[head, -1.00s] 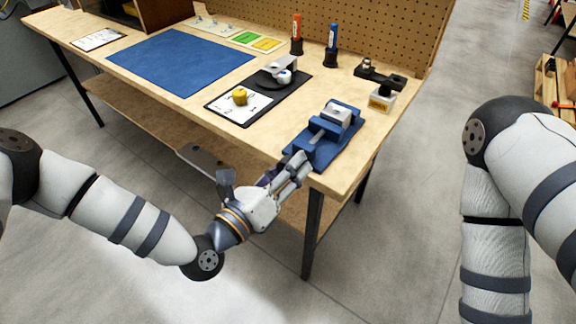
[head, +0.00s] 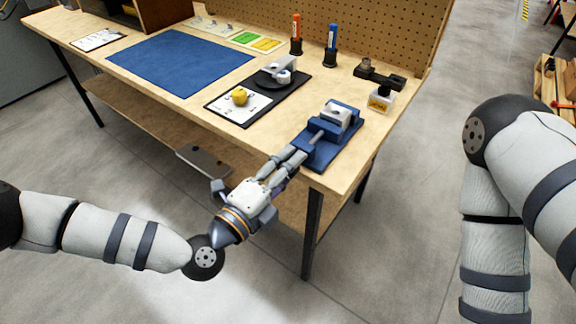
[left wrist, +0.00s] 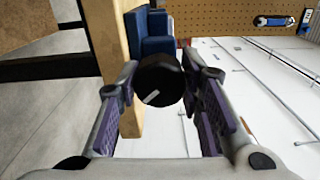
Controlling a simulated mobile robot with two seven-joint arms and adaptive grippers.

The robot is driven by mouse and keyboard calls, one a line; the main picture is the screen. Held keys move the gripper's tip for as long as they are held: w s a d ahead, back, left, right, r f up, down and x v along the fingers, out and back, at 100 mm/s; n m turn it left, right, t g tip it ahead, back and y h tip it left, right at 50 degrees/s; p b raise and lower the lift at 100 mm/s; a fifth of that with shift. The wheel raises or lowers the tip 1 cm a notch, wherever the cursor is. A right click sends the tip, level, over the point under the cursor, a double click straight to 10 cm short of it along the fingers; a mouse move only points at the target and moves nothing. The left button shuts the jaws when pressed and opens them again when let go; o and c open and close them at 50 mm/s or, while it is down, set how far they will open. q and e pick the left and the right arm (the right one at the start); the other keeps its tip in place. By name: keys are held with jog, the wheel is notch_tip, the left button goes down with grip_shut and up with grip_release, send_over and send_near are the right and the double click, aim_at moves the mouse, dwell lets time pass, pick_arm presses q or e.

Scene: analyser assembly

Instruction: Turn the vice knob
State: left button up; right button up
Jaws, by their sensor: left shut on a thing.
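The blue vice (head: 322,138) stands on its blue base at the front right corner of the bench, with a light grey block (head: 335,115) at its jaws. Its knob (left wrist: 158,80) is dark and round with a short white mark, slanted, low on its face in the left wrist view. My left gripper (head: 296,156) reaches in from the front and is shut on the knob, one finger on each side. In the head view the fingers hide the knob. My right arm shows at the right, but its gripper is out of view.
A black tray (head: 292,88) with a white card, a yellow part (head: 240,96) and a grey device lies left of the vice. A small stand (head: 380,100) is behind it. A blue mat (head: 180,62) covers the bench's left half. A pegboard (head: 390,35) closes the back.

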pick_arm(q)
jog(key=n, duration=0.3)
jog(key=shift+s+f+n, duration=0.1)
jog(key=shift+n, duration=0.3)
jog(key=n, duration=0.3)
jog(key=shift+n+b, duration=0.3)
jog(key=shift+b, duration=0.05)
jog(key=n, duration=0.5)
jog(key=shift+n+b, duration=0.35)
jog(key=shift+n, duration=0.05)
pick_arm(e)
jog(key=shift+s+f+g, duration=0.4)
jog(key=shift+s+f, duration=0.55)
jog(key=shift+f, duration=0.05)
pick_arm(q)
jog(key=shift+r+n, duration=0.2)
jog(key=shift+n, duration=0.1)
jog(key=o, duration=1.2)
jog(key=shift+c, duration=0.2)
jog(key=shift+a, duration=0.1)
